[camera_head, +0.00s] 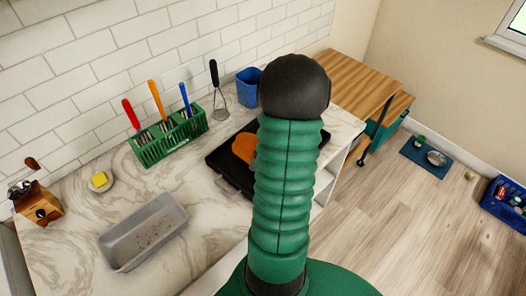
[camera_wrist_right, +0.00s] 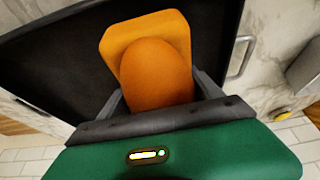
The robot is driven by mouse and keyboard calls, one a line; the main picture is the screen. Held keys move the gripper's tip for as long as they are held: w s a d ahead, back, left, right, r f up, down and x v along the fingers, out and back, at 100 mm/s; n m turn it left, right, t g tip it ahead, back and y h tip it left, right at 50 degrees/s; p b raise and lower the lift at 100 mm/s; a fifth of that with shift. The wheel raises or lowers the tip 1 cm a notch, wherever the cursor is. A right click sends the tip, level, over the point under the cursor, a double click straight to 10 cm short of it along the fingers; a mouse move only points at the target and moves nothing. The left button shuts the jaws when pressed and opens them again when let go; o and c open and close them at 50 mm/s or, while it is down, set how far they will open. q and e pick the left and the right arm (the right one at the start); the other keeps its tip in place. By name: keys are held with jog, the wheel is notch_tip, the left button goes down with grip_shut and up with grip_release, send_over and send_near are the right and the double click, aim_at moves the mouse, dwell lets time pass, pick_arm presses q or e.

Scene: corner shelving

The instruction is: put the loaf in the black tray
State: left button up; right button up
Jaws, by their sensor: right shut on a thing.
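The orange-brown loaf (camera_head: 244,147) shows over the black tray (camera_head: 226,163) on the marble counter, partly hidden by my green right arm. In the right wrist view, the loaf (camera_wrist_right: 157,72) sits between the two grey fingers of my right gripper (camera_wrist_right: 158,90), which is shut on it. The black tray (camera_wrist_right: 50,62) fills the background behind the loaf there. I cannot tell whether the loaf touches the tray floor. In the head view my arm hides the right gripper and the tray's right part. My left gripper is not in view.
A grey loaf pan (camera_head: 144,232) stands front left. A green rack (camera_head: 168,136) with coloured-handled utensils, a whisk (camera_head: 220,103) and a blue container (camera_head: 248,88) stand near the wall. A yellow block on a dish (camera_head: 100,181) and a wooden grinder (camera_head: 38,204) are at left.

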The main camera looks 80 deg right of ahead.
jog(key=shift+w+d, duration=0.2)
jog(key=shift+d, duration=0.35)
jog(key=shift+w+d, duration=0.2)
jog(key=shift+d, duration=0.3)
jog(key=shift+w+d+p, duration=0.15)
jog(key=shift+d+p, duration=0.3)
jog(key=shift+p, duration=0.1)
notch_tip(320, 180, down, 3)
jog(key=shift+a+f, duration=0.1)
jog(key=shift+a, duration=0.05)
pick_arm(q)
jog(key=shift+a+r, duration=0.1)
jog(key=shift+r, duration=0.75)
pick_arm(e)
jog(key=shift+f, duration=0.25)
jog(key=shift+f, duration=0.1)
jog(key=shift+f+b, duration=0.1)
jog(key=shift+b, duration=0.3)
jog(key=o, duration=1.7)
jog(key=shift+a, duration=0.1)
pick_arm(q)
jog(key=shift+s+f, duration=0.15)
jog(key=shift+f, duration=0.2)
pick_arm(e)
jog(key=shift+o, duration=0.9)
jog(key=shift+s+f, duration=0.1)
jog(key=shift+s, duration=0.1)
